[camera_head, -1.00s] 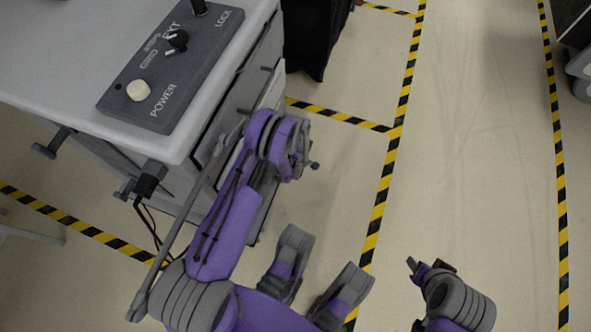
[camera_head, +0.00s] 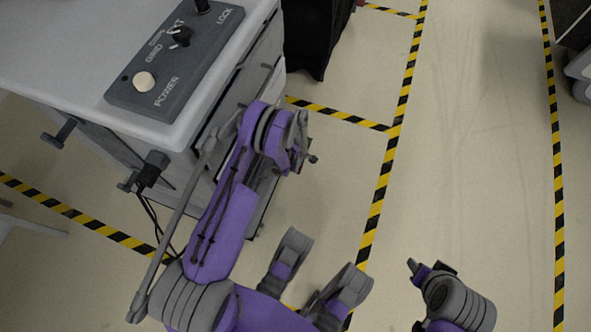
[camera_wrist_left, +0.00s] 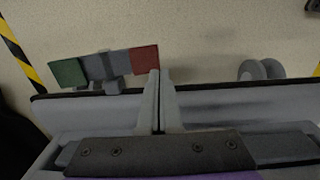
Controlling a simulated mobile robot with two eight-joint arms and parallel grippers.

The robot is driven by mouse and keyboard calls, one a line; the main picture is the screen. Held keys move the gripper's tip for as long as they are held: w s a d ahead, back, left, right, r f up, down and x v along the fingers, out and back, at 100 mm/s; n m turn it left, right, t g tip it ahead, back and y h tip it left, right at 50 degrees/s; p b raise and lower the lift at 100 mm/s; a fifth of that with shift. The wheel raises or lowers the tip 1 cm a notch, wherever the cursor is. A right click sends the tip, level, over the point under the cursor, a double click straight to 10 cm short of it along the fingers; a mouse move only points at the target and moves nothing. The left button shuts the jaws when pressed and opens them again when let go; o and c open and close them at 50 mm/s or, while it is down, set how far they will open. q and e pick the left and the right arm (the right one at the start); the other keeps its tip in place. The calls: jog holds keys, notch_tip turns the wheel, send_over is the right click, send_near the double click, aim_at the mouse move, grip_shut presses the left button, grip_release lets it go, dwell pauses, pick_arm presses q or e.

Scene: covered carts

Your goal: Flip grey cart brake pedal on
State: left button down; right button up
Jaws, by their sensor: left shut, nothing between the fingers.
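The grey cart (camera_head: 60,80) stands at the left in the head view. A pedal bar with a green end (camera_wrist_left: 68,73), a grey middle and a red end (camera_wrist_left: 145,60) shows in the left wrist view, beyond a dark edge; I take it for the brake pedal. My left gripper (camera_wrist_left: 157,76) is shut and empty, its fingertips beside the lower right of the red end; I cannot tell whether they touch it. In the head view the left hand (camera_head: 285,140) is by the cart's drawer side, and the pedal is hidden. My right gripper (camera_head: 428,266) is away over open floor.
A control panel (camera_head: 170,80) with a pale knob lies on the cart top. A black covered cart (camera_head: 308,35) stands behind. A caster wheel (camera_wrist_left: 261,70) shows in the left wrist view.

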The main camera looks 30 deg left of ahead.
pick_arm(q)
notch_tip(320, 180, up, 9)
jog(key=s+p, duration=0.1)
jog(key=s, duration=0.1)
jog(key=shift+d+p, duration=0.2)
jog(key=shift+p, duration=0.2)
pick_arm(e)
notch_tip(320, 180, up, 2)
jog(key=shift+s+a+r, duration=0.1)
jog(key=shift+a, duration=0.05)
